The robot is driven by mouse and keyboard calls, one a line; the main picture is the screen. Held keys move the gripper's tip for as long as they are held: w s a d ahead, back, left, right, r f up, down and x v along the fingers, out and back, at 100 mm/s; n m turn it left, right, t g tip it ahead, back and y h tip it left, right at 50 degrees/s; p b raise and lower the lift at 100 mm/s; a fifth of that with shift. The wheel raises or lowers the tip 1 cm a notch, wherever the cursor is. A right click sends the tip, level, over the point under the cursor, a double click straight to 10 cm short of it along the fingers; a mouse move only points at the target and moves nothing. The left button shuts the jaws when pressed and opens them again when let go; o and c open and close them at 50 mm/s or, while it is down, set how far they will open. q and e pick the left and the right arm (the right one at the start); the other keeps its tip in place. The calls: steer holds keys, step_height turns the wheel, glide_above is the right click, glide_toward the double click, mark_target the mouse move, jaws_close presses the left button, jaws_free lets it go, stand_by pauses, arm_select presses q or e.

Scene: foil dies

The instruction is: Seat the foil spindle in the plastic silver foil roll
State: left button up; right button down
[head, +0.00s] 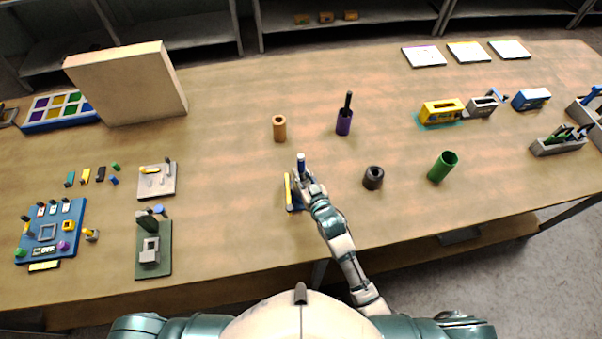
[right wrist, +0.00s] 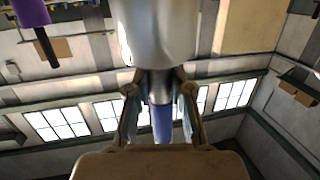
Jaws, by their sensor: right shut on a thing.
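The silver foil roll (right wrist: 165,30) is a wide pale cylinder right beyond the fingertips, in line with the spindle. I cannot tell how far the spindle sits inside it. In the head view the gripper and wrist hide most of the roll. My left gripper is out of view.
An orange-brown roll (head: 280,129), a purple roll (head: 344,122) with a dark spindle standing in it, a dark brown roll (head: 373,178) and a green tube (head: 442,167) stand around the gripper. A yellow-and-blue item (head: 289,192) lies close left of my wrist.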

steer(key=c, duration=1.2)
jaws_free()
steer(key=shift+d+r, duration=0.1)
steer(key=shift+o, duration=0.8)
steer(key=shift+w+d, duration=0.15)
steer(key=shift+d, duration=0.05)
steer(key=v, duration=1.2)
steer(key=shift+d+b, duration=0.25)
steer(key=shift+b, duration=0.05)
steer(key=shift+a, duration=0.35)
